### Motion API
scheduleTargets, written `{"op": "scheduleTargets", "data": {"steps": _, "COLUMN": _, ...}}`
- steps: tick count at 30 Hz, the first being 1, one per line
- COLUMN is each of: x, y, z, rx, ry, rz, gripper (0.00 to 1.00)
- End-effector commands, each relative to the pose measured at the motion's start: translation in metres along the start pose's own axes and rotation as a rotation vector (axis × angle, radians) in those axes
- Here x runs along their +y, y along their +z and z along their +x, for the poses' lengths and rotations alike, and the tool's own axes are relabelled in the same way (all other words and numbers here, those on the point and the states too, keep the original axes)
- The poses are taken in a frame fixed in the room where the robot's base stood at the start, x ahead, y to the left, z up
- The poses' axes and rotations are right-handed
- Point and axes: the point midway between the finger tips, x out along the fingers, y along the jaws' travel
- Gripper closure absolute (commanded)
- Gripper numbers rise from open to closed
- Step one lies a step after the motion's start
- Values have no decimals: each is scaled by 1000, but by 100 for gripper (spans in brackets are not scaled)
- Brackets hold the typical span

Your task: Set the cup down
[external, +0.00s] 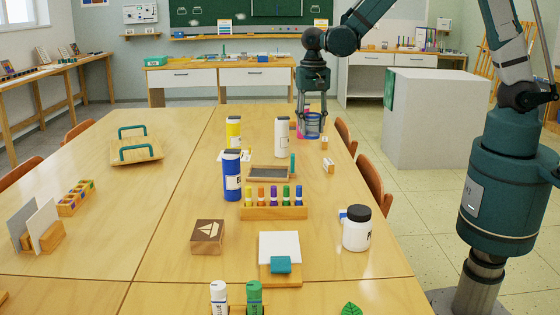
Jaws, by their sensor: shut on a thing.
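A blue, see-through cup (313,128) is upright near the far right part of the long wooden table (130,205). My gripper (312,112) points straight down from above and is shut on the cup, with its fingers at the cup's upper part. I cannot tell whether the cup's bottom touches the tabletop or hangs just above it. A pink object (300,124) shows just left of the cup, partly hidden by my gripper and the cup.
A white bottle (281,137), a yellow-and-white bottle (233,132) and a blue bottle (232,176) stand left of the cup. Small blocks (328,165) lie nearer. The table's right edge and chairs (374,187) are close by on the right.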

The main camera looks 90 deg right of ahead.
Motion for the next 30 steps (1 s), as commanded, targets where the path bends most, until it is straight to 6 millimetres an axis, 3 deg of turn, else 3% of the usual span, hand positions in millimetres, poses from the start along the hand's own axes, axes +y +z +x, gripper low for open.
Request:
{"op": "scheduleTargets", "data": {"steps": 15, "x": -94, "y": 98, "z": -1, "rx": 0, "ry": 0, "rz": 61, "gripper": 77}}
{"op": "scheduleTargets", "data": {"steps": 30, "x": -163, "y": 207, "z": -2, "rx": 0, "ry": 0, "rz": 122, "gripper": 77}}
